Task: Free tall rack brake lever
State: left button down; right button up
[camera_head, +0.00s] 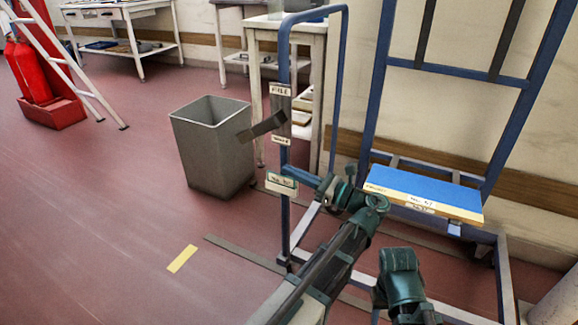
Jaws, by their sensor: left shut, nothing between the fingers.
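The tall rack (287,60) is a blue tube frame standing right of centre. A dark grey brake lever (261,127) sticks out to the left from a plate on its left post, its outer end tilted slightly down. A label reading FREE (280,90) is above the lever, and a smaller label (281,140) is below it, too small to read. My left gripper (338,192) is shut and empty, to the right of and below the lever, clear of it. It is beside the post, near the blue board.
A grey bin (212,147) stands just left of the lever. A blue-topped board (425,190) lies on the rack to the right of my gripper. A red extinguisher (29,70) and white tables (140,55) are farther back. The floor at left is open.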

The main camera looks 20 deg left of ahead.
aim_at(261, 128)
pick_arm(q)
jog(key=a+r+p, duration=0.4)
jog(key=a, duration=0.5)
jog(key=shift+w+a+r, duration=0.25)
jog(key=shift+w, duration=0.15)
